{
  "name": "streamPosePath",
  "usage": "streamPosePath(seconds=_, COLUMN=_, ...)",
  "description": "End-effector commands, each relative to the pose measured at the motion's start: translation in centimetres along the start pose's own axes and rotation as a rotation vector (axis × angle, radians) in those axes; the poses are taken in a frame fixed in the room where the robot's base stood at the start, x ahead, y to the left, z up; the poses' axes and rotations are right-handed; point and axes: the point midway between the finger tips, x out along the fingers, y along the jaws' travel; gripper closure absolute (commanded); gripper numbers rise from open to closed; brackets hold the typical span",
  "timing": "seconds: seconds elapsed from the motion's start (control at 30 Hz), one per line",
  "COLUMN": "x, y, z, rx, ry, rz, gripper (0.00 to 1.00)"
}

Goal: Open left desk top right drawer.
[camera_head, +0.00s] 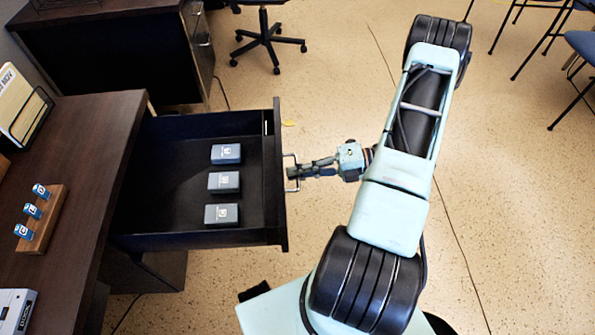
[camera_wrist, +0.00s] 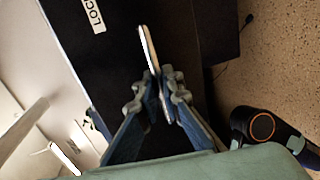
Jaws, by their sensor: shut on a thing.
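The desk drawer (camera_head: 165,190) stands pulled far out from the dark wooden desk (camera_head: 85,130) at left in the head view. Its dark front panel (camera_head: 276,215) faces right and carries a thin metal bar handle (camera_head: 287,158). The handle also shows as a bright bar in the wrist view (camera_wrist: 148,45). My gripper (camera_head: 294,172) is at the handle, with its fingers shut on it; in the wrist view the fingertips (camera_wrist: 157,80) close around the bar's lower end. Three dark grey-blue boxes (camera_head: 223,182) lie in a row inside the drawer.
A wooden block with blue-topped stamps (camera_head: 43,220) and a paper holder (camera_head: 22,105) stand on the desk. Another dark desk (camera_head: 105,50) and an office chair base (camera_head: 267,40) are behind. Blue chairs (camera_head: 580,45) stand at upper right. The floor right of my arm is clear.

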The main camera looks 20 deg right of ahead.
Motion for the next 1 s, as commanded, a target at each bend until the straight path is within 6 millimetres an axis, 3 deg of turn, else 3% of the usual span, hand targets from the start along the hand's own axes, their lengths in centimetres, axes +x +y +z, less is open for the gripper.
streamPosePath(seconds=0.1, x=0.0, y=0.0, z=0.1, rx=0.000, ry=-0.001, rz=0.000, gripper=1.00)
streamPosePath(seconds=0.13, x=0.0, y=0.0, z=0.1, rx=0.000, ry=-0.001, rz=0.000, gripper=0.91)
streamPosePath(seconds=0.2, x=0.0, y=0.0, z=0.0, rx=0.000, ry=-0.001, rz=0.000, gripper=0.86)
streamPosePath(seconds=0.57, x=-0.6, y=0.0, z=0.1, rx=-0.001, ry=-0.002, rz=0.000, gripper=0.86)
streamPosePath(seconds=1.0, x=-9.1, y=-0.1, z=0.1, rx=-0.001, ry=-0.003, rz=-0.002, gripper=0.86)
